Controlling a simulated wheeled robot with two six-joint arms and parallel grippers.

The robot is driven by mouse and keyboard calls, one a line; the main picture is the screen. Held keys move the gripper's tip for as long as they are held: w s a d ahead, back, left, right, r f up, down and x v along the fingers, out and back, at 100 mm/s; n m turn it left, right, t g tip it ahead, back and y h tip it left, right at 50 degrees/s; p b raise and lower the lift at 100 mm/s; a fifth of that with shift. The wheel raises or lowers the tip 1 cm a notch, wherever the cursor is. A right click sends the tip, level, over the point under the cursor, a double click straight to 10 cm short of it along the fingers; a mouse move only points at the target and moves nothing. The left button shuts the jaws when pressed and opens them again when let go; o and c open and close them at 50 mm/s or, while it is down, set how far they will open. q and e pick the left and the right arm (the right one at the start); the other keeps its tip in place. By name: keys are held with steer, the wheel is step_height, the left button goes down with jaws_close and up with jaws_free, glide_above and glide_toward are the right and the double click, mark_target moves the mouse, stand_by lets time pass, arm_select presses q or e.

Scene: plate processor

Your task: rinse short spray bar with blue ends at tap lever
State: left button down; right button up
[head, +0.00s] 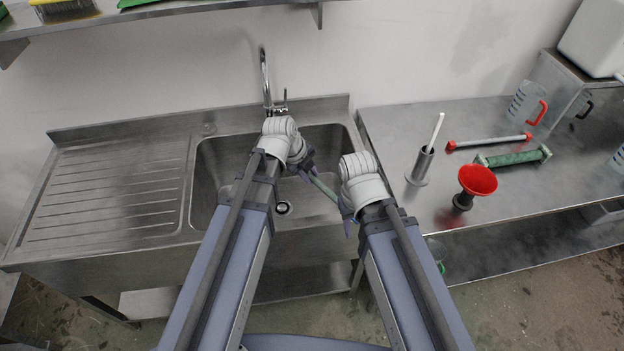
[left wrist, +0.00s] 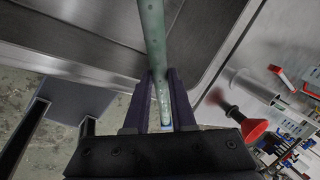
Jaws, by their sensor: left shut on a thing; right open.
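A greenish spray bar (head: 325,189) is held by my left gripper (head: 310,172) above the right part of the sink basin.
The sink (head: 215,165) has a ribbed drainboard (head: 105,190) on the left.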

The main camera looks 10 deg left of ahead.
arm_select(q)
steer(key=w+a+f+b, duration=0.2)
steer(key=w+a, duration=0.2)
steer(key=w, duration=0.6)
stand_by(0.4)
steer(key=shift+d, duration=0.1)
stand_by(0.6)
steer(key=shift+w+d, duration=0.25)
steer(key=shift+d, duration=0.15)
steer(key=shift+s+a, duration=0.1)
steer(key=shift+s+a, duration=0.15)
steer(key=shift+a, duration=0.3)
steer(key=shift+s, duration=0.1)
stand_by(0.4)
